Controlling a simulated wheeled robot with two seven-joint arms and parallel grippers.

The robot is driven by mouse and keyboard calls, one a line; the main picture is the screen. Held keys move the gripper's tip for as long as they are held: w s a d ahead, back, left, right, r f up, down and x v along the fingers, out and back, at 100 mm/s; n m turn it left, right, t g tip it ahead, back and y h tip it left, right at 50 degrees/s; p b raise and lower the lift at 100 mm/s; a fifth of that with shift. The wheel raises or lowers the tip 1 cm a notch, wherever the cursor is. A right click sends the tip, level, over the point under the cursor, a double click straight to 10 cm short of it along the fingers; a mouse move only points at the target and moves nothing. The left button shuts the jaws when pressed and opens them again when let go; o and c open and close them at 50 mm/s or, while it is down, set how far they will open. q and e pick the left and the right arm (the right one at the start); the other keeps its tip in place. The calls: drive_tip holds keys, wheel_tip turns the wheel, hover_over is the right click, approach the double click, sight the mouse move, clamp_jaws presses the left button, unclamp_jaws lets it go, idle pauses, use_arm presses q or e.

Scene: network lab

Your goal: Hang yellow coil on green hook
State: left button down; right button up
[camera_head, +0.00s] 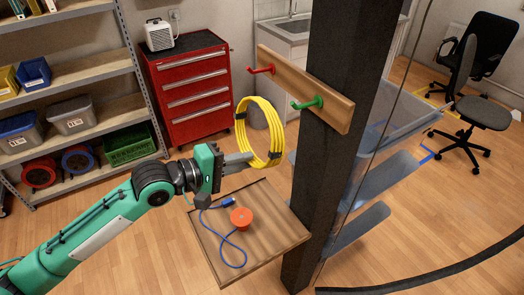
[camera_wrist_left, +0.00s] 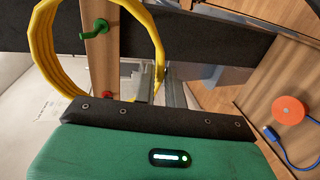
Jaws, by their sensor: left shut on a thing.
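The yellow coil (camera_head: 259,133) is upright in the air, left of and below the green hook. My left gripper (camera_head: 240,160) is shut on the coil at its lower left side. In the left wrist view, the coil (camera_wrist_left: 48,45) rises above my gripper (camera_wrist_left: 158,85), and the green hook (camera_wrist_left: 95,30) shows through its opening. The green hook (camera_head: 307,103) sticks out from a wooden board (camera_head: 325,98) on the dark post, and in the head view it is empty and apart from the coil. My right gripper is not in view.
A red hook (camera_head: 262,70) is on the same board. Below the coil, a wooden shelf (camera_head: 270,250) holds an orange disc (camera_head: 241,218) and a blue cable (camera_head: 229,252). The dark post (camera_head: 330,150) stands right of my gripper. A red tool cabinet (camera_head: 190,90) stands behind.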

use_arm(q)
drive_tip(key=shift+a, duration=0.1)
drive_tip(key=shift+b+x, duration=0.45)
drive_tip(key=shift+x, duration=0.75)
drive_tip(key=b+x, duration=0.3)
drive_tip(key=x, duration=0.6)
drive_tip(key=shift+f, duration=0.35)
drive_tip(key=shift+d+f, duration=0.15)
drive_tip(key=shift+d, duration=0.1)
drive_tip(key=c, duration=1.4)
unclamp_jaws()
drive_tip(key=shift+w, duration=0.1)
